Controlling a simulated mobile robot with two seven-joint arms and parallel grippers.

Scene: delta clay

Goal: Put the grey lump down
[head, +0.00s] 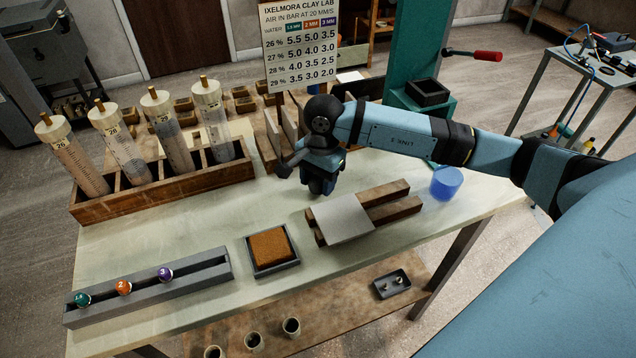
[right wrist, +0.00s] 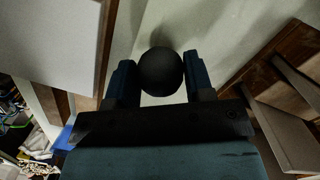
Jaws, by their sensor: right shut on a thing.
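The grey lump (right wrist: 161,71) shows in the right wrist view as a dark, round ball between the two fingers of my right gripper (right wrist: 160,82). The gripper is shut on it. In the head view my right gripper (head: 319,187) points down over the pale bench top (head: 220,222), behind the grey slab on wooden bars. The lump is hidden there by the gripper. I cannot tell for sure whether it touches the bench. My left gripper is not in view.
A wooden rack (head: 165,192) with several clay cylinders stands left. A grey slab (head: 342,218) lies on wooden bars (head: 398,208). A blue cup (head: 446,183) stands right, a tray with an orange-brown block (head: 270,246) in front.

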